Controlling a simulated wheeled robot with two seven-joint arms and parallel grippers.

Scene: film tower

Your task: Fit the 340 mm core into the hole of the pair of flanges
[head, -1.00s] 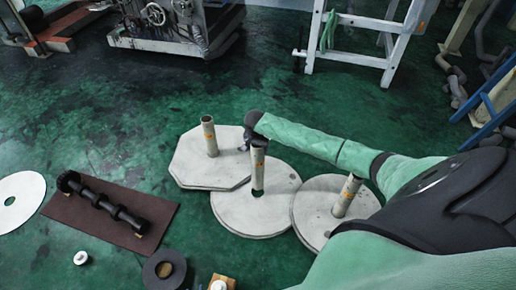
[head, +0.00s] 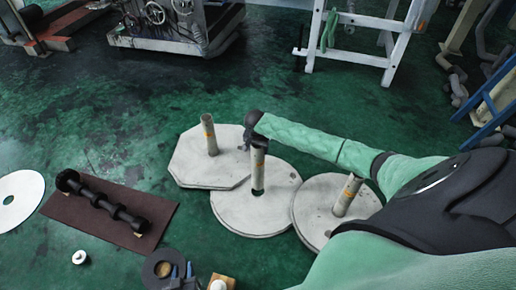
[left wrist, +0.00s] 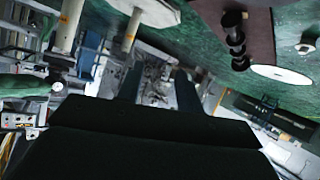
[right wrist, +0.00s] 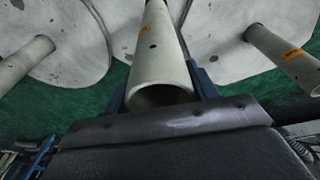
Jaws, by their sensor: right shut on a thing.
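My right gripper (head: 256,141) is shut on the upper end of a grey tubular core (head: 258,170) with an orange label. The core is roughly upright over the middle round flange (head: 230,213), its lower end at the dark hole; I cannot tell how deep it sits. In the right wrist view the core (right wrist: 160,60) lies between the fingers, open end towards the camera. Similar cores stand on the octagonal flange (head: 186,165) and, leaning, on the right round flange (head: 318,190). My left gripper (head: 181,270) is open and empty at the bottom edge.
A dark roller (head: 100,202) lies on a brown mat (head: 70,222). A white disc (head: 20,215) lies at the left. A black ring (head: 155,262) and small white pieces (head: 80,257) are in front. Green floor is clear behind the flanges; a white stand (head: 350,45) is further back.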

